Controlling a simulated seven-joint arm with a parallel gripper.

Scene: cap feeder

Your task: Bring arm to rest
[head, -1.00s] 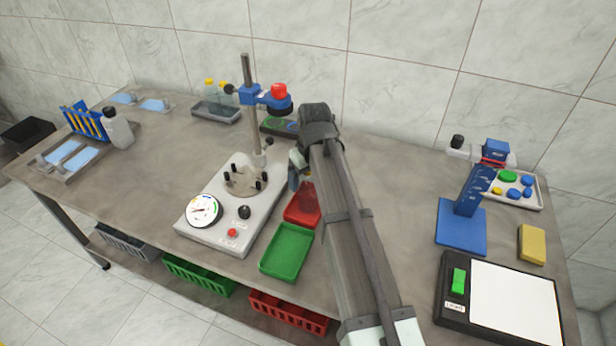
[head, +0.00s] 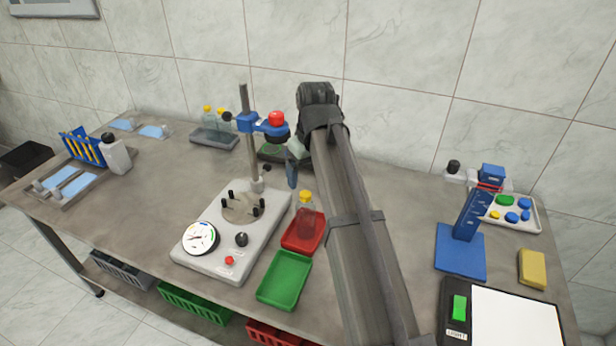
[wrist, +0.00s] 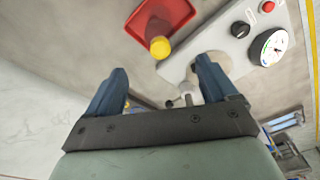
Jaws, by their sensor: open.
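My arm reaches forward over the bench in the head view. My gripper (head: 292,176) hangs at its far end, beyond the red tray (head: 296,243), with its blue fingers pointing down. In the wrist view my gripper (wrist: 162,72) is open, its two blue fingers wide apart and nothing between them. A clear bottle with a yellow cap (head: 305,200) stands upright in the red tray, clear of my fingers. Its yellow cap also shows in the wrist view (wrist: 160,47), beyond the fingertips.
The clamp stand base (head: 215,258) with its dial is left of the red tray, its post and red-topped head close to my gripper. A green tray (head: 284,281) lies in front. A blue stand (head: 460,253) and a scale (head: 510,318) are at right.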

